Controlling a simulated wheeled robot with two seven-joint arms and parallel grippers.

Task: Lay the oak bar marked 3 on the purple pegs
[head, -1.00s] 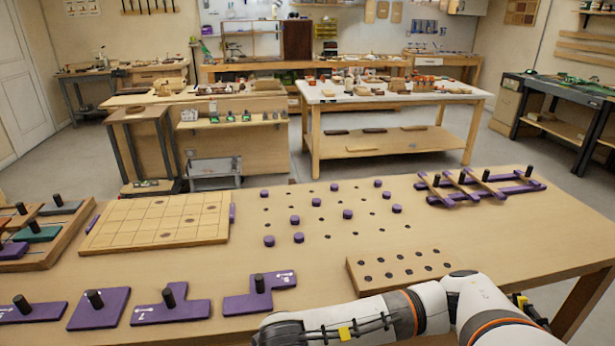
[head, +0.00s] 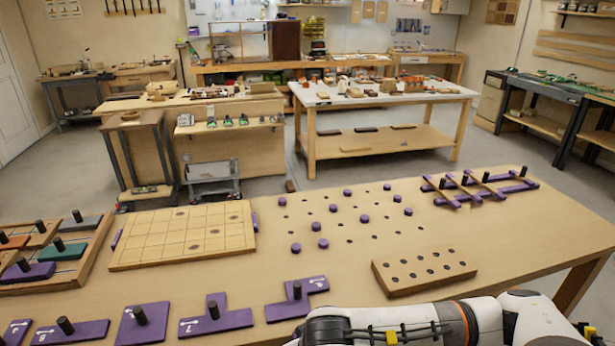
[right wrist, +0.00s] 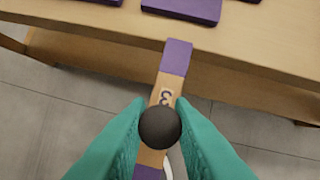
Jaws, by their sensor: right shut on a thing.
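My right gripper (right wrist: 158,124) is shut on the black knob of the oak bar marked 3 (right wrist: 171,82) in the right wrist view. The bar has purple ends and is held over the floor just off the table's front edge. Its near part is partly hidden by the knob and teal fingers. In the head view, several round purple pegs (head: 364,219) stand among small holes in the middle of the table. My right arm crosses the lower right corner; its gripper and the bar are out of that view. My left gripper is not in view.
A gridded board (head: 185,236) lies left of the pegs, and a block with holes (head: 424,270) lies right in front of them. Purple rails with knobbed oak bars (head: 480,186) sit behind right. Purple knobbed pieces (head: 215,318) line the front edge. The right table end is clear.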

